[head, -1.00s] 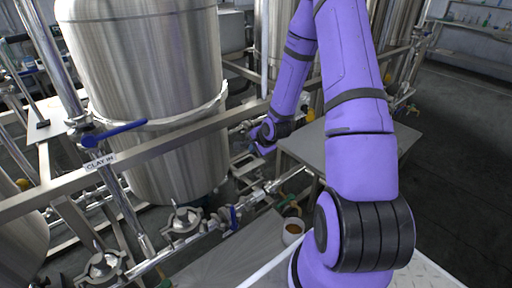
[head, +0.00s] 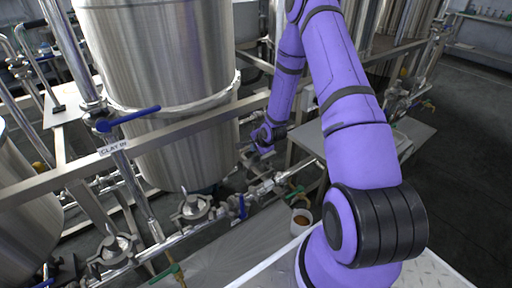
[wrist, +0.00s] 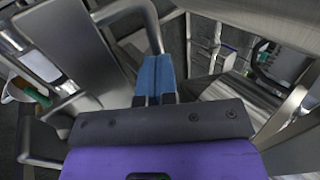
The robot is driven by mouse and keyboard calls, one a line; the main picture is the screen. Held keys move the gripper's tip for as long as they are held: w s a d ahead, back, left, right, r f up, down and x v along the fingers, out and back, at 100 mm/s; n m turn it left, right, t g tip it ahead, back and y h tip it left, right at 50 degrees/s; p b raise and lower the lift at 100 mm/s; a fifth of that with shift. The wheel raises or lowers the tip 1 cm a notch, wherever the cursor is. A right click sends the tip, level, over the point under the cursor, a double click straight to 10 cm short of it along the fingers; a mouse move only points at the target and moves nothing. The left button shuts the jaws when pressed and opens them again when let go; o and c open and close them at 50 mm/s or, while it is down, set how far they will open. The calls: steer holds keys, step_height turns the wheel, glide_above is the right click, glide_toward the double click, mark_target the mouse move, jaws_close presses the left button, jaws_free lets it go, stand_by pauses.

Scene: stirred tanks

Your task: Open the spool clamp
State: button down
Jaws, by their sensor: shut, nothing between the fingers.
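My gripper shows in the wrist view as two blue fingers (wrist: 155,75) pressed together with nothing between them. In the head view the purple end of my arm (head: 265,138) hangs beside the tall steel tank, above the low pipe run, and the fingertips are too small to make out. The pipe run (head: 262,188) carries several fittings, including a blue-handled valve (head: 242,207). I cannot tell which fitting is the spool clamp. No clamp is clearly visible at the fingers in the wrist view, where a bent steel pipe (wrist: 150,22) passes close to them.
A large steel tank (head: 165,60) stands left of the arm behind a steel rail with a label (head: 113,149). A blue lever (head: 128,118) sticks out there. A grey table (head: 415,135) stands behind the arm. A white cup (head: 301,220) of brown contents sits below. Dark floor is clear at right.

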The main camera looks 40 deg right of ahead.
steer(key=shift+w+f+g, duration=0.25)
steer(key=shift+w+g, duration=0.25)
steer(key=shift+w, duration=0.05)
steer(key=shift+w+f+g, duration=0.25)
steer(key=shift+w+g, duration=0.25)
steer(key=shift+w, duration=0.05)
steer(key=shift+w+f+g, duration=0.45)
steer(key=shift+w+g, duration=0.15)
steer(key=shift+g, duration=0.05)
steer(key=shift+w+f+g, duration=0.4)
steer(key=shift+w+g, duration=0.2)
steer(key=shift+g, duration=0.05)
steer(key=shift+a, duration=0.1)
